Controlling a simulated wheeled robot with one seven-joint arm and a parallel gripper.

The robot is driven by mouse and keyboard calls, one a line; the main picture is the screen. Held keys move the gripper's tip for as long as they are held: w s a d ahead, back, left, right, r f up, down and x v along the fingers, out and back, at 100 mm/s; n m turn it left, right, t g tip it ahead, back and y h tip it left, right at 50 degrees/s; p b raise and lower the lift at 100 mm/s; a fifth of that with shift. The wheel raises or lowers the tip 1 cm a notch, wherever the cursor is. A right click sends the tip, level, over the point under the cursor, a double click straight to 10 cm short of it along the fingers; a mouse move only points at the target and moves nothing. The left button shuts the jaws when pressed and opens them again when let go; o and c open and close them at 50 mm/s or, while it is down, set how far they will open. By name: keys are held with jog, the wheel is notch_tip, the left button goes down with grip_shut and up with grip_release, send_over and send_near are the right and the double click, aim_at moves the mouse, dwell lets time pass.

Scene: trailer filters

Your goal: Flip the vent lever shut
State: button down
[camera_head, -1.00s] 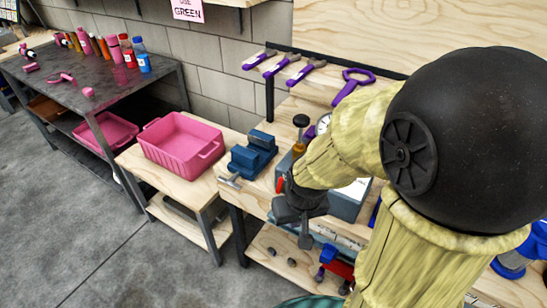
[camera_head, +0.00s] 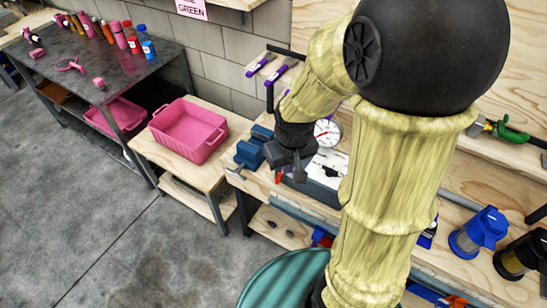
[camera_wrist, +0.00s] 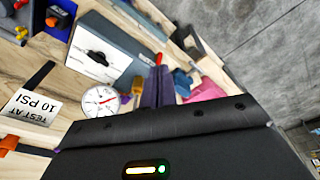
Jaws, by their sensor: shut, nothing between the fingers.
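A small red lever-like piece, which may be the vent lever, shows beside the grey-blue test box (camera_head: 322,172) on the wooden bench. In the wrist view the red piece (camera_wrist: 158,58) appears right at the fingertips; I cannot tell whether they touch or which way it is turned. My gripper (camera_head: 300,176) is shut and empty, pointing down at the box's left end. Its dark fingers also show in the wrist view (camera_wrist: 158,85). The round white gauge (camera_head: 327,132) stands behind the box. My arm hides part of the box and bench.
A blue vise (camera_head: 255,148) is just left of my gripper. A pink bin (camera_head: 188,130) sits on a low table further left. Purple-handled tools (camera_head: 262,63) hang behind. Blue-topped canister (camera_head: 480,232) stands on the right. A brass fitting (camera_wrist: 137,86) is close to the fingers.

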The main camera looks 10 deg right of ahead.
aim_at(279, 178)
jog(key=w+a+f+n+g+p, duration=0.1)
jog(key=w+f+n, duration=0.2)
jog(key=w, duration=0.5)
jog(key=w+a+f+n+g+p, duration=0.1)
jog(key=w+f+n, duration=0.3)
jog(key=w, duration=0.4)
jog(key=shift+w+a+f+g, duration=0.3)
jog(key=shift+a+f, duration=0.1)
jog(key=shift+a, duration=0.4)
jog(key=s+d+f+p, duration=0.3)
jog(key=f+p, duration=0.2)
jog(key=f, duration=0.5)
jog(key=shift+s+d+f, duration=0.15)
jog(key=shift+f, duration=0.2)
